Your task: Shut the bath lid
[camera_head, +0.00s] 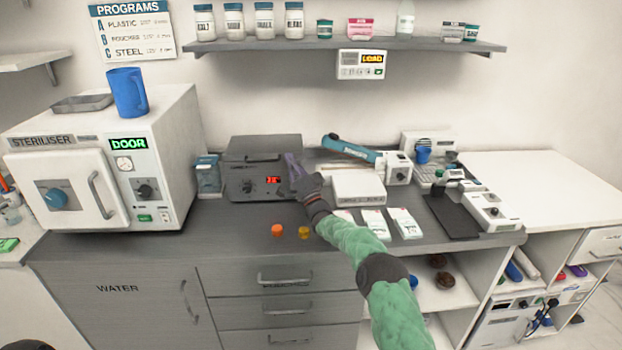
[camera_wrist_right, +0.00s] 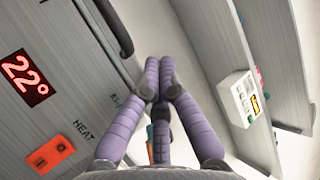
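The bath is a dark grey box (camera_head: 238,184) on the counter, right of the steriliser, with a red display. The wrist view shows its front (camera_wrist_right: 65,85) close up, reading 22°. Its grey lid (camera_head: 265,147) lies over the top and looks flat; I cannot tell whether it is fully down. A dark handle bar (camera_wrist_right: 121,30) shows in the wrist view. My right gripper (camera_head: 291,160) has purple fingers drawn together, with nothing seen between them (camera_wrist_right: 160,75). It is at the bath's right front; contact is unclear. My left gripper is out of view.
The steriliser (camera_head: 178,160) stands left of the bath, with a blue jug (camera_head: 127,92) on top. A blue-capped tool (camera_head: 348,148) and a white box (camera_head: 358,188) are to the right. Orange (camera_head: 277,230) and amber (camera_head: 304,232) pieces lie in front. A shelf (camera_head: 340,46) hangs above.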

